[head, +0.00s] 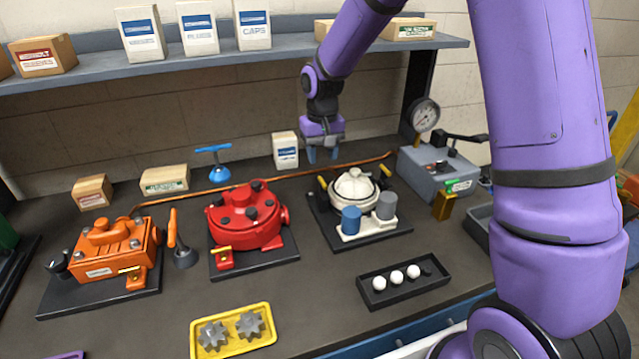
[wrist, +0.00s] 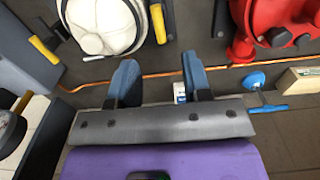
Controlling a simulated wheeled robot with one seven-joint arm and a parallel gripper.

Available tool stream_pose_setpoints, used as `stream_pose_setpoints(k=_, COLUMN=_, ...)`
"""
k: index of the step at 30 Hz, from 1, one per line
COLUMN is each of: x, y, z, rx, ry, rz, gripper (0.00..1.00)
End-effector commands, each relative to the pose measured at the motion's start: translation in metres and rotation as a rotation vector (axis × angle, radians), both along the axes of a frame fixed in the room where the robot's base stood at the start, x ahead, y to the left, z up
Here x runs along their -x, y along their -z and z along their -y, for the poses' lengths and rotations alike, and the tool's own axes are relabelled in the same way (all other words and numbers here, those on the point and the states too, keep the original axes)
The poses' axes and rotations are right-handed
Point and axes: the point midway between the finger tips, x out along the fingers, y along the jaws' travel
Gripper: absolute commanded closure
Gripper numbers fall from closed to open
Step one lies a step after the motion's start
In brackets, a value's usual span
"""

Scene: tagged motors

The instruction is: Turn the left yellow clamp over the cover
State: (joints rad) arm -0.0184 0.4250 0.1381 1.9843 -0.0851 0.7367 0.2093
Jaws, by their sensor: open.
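The white cover (head: 354,186) sits on its dark base plate (head: 330,236) right of the red unit. The left yellow clamp (head: 323,183) stands at the cover's left edge, beside it and not across it. In the wrist view, which is turned around, this clamp (wrist: 158,23) is on the cover's right side. A second yellow clamp (head: 384,171) is at the cover's right edge. My gripper (head: 322,154) points down, open and empty, above and behind the cover. Its two blue fingers (wrist: 160,76) show apart in the wrist view, with the left clamp beyond them.
A blue cup (head: 351,220) and a grey cup (head: 387,206) stand at the cover's front. A white box (head: 285,150) stands behind left, near my gripper. The gauge unit (head: 436,172) is on the right. A copper pipe (head: 290,175) runs behind. The shelf (head: 250,52) hangs above.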

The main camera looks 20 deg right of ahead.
Motion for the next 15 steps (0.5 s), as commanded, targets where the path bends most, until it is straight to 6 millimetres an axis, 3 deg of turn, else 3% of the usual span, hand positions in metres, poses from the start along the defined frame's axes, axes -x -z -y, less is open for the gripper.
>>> stream_pose_setpoints(k=9, x=0.001, y=0.057, z=0.000, rx=0.000, ry=-0.001, rz=-0.004, gripper=0.55)
stream_pose_setpoints(k=15, x=0.001, y=0.082, z=0.000, rx=0.000, ry=-0.002, rz=-0.003, gripper=0.55)
